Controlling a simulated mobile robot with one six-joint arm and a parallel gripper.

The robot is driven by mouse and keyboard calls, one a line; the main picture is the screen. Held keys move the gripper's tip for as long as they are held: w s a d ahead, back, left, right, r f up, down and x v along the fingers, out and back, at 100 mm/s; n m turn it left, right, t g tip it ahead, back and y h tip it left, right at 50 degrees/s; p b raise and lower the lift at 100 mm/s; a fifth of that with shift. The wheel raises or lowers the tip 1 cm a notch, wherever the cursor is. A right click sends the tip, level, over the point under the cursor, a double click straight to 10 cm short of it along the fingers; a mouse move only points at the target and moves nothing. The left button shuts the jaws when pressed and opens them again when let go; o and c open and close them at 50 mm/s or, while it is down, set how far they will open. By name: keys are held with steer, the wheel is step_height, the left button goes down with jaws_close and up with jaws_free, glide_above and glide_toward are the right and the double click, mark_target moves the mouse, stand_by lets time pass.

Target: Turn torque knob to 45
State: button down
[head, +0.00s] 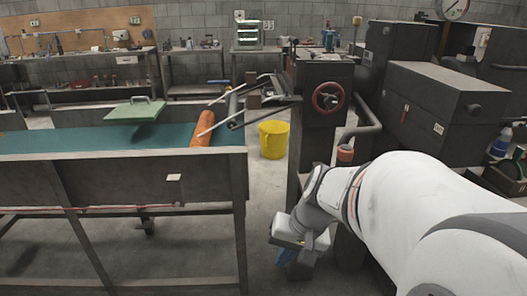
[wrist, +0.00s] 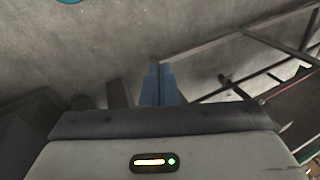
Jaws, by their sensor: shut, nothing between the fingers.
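A red handwheel (head: 328,97) is on the front of a dark machine post (head: 322,75) right of the middle. An orange-red cap (head: 345,153) sits lower, just above my arm. I cannot tell which of these, if either, is the torque knob, and I can read no scale marked 45. My gripper (head: 286,258) hangs low in front of the post, well below the handwheel and apart from it. In the wrist view the blue fingers of my gripper (wrist: 160,72) are shut together and empty, over grey floor. No knob shows clearly there.
A long table with a green belt (head: 80,140) fills the left. An orange roll (head: 202,133) lies at its end. A yellow bucket (head: 273,139) stands on the floor behind. Dark cabinets (head: 440,95) stand at right. Grey floor is free between table and post.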

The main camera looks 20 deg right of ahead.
steer(key=w+d+r+m+t+h+p, duration=0.15)
steer(key=d+m+t, duration=0.4)
steer(key=d, duration=0.85)
steer(key=w+d+r+m+t, duration=0.25)
steer(key=d+m+t, duration=0.35)
steer(key=d, duration=0.9)
steer(key=shift+m+g, duration=0.35)
steer(key=shift+g, duration=0.4)
steer(key=x, duration=0.9)
steer(key=shift+s+a, duration=0.1)
steer(key=shift+a, duration=0.1)
steer(key=shift+w+a, duration=0.2)
steer(key=shift+w, duration=1.95)
